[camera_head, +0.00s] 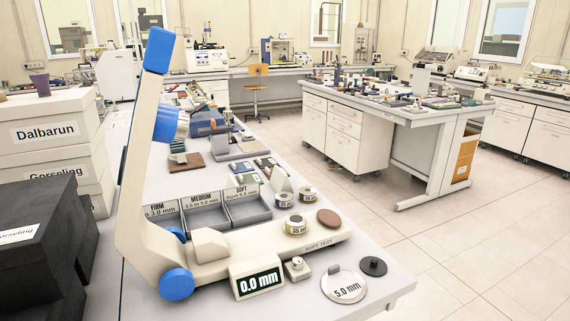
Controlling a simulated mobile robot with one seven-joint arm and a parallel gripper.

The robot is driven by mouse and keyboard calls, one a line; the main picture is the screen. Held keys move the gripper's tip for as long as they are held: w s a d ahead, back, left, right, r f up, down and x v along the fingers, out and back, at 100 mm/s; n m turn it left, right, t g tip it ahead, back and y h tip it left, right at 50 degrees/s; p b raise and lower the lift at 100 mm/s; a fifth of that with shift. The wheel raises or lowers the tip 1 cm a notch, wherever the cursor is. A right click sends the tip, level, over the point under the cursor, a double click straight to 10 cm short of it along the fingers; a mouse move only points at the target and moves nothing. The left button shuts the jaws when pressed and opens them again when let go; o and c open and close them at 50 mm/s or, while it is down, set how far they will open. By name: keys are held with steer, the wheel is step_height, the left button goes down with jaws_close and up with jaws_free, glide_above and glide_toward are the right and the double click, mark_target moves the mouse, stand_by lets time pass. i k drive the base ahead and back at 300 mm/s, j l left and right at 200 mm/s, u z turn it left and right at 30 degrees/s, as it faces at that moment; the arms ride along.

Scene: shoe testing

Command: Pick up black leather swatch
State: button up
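No gripper of mine shows in this view. A small black round piece (373,266) lies flat on the front right of the near bench, beside a pale disc marked 5.0 mm. I cannot tell whether it is leather. Several small dark swatch-like pieces (266,165) lie farther back on the bench, and they are too small to tell which is black leather. The sorting tray (251,223) has compartments labelled firm, medium and soft; those I can see into look empty.
A cream softness tester (220,261) with its blue-tipped arm raised stands at the front. A display (256,282) reads 0.0 mm. A brown disc (328,218) lies at the tester's end. Black boxes (45,250) stand left. An island bench (345,130) stands beyond clear floor.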

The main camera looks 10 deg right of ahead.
mark_target(270, 162)
steer(key=i+l+z, duration=0.2)
steer(key=l+z, duration=0.25)
steer(key=l, duration=0.25)
steer(key=i+l+z, duration=0.45)
steer(key=l, duration=0.2)
steer(key=i+l+z, duration=0.3)
steer(key=l+z, duration=0.15)
steer(key=i+l+z, duration=0.45)
steer(key=i+u, duration=0.35)
steer(key=i, duration=0.15)
steer(key=i+l+u, duration=0.3)
steer(key=i, duration=0.2)
steer(key=i+j+u, duration=0.1)
steer(key=i+u, duration=0.75)
steer(key=u, duration=0.15)
steer(key=i+u, duration=0.55)
steer(key=u, duration=0.15)
steer(key=i+l+u, duration=0.1)
steer(key=i+u, duration=0.25)
steer(key=i+l+u, duration=0.2)
steer(key=i+u, duration=0.2)
steer(key=i+l+u, duration=0.4)
steer(key=k+j, duration=0.05)
steer(key=j, duration=0.05)
